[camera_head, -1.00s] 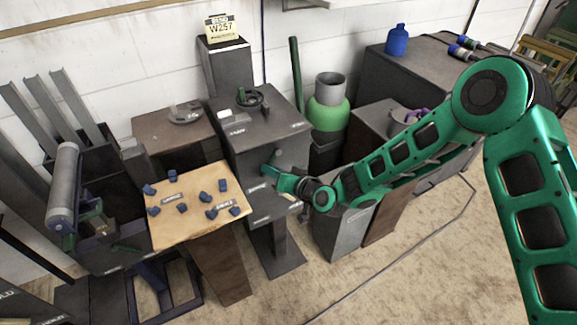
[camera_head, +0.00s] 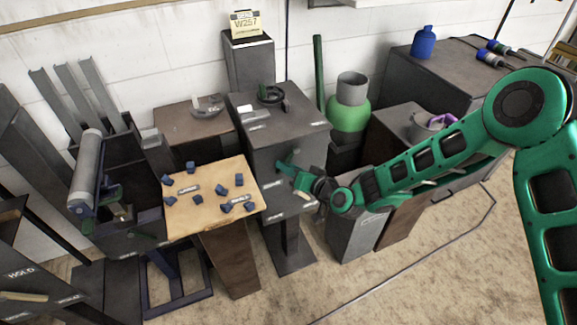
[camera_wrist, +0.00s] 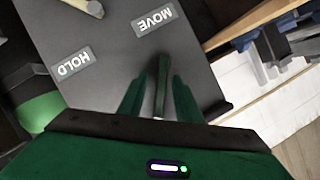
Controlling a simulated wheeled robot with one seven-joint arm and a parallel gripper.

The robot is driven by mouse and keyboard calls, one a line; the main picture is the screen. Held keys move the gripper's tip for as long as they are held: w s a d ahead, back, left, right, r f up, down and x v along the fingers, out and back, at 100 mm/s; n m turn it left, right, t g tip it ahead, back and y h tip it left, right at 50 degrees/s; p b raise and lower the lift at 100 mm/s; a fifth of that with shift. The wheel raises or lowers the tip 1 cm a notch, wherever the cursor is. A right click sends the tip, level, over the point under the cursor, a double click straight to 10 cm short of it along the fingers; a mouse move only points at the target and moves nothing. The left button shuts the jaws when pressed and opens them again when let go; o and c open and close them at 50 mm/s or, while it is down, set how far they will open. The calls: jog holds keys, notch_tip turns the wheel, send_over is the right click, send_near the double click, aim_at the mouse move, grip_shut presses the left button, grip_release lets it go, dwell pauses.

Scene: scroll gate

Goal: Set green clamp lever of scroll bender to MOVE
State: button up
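In the wrist view, a dark green lever (camera_wrist: 161,86) stands between the two green fingers of my gripper (camera_wrist: 158,98), with small gaps seen on both sides. Its far end is near the MOVE label (camera_wrist: 154,21) on a dark panel (camera_wrist: 115,62). The HOLD label (camera_wrist: 72,61) is farther left; both labels appear upside down. In the head view my gripper (camera_head: 298,178) is at the front of a dark machine (camera_head: 262,130) with a round fitting on top. The lever cannot be told from the fingers there.
A wooden board (camera_head: 215,208) with several blue pieces is left of my gripper. A roller machine (camera_head: 88,165) stands at far left. A green cylinder (camera_head: 348,118) and a grey bin (camera_head: 355,230) are to the right. Floor in front is open.

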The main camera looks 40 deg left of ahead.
jog(key=v, duration=1)
jog(key=shift+d, duration=0.4)
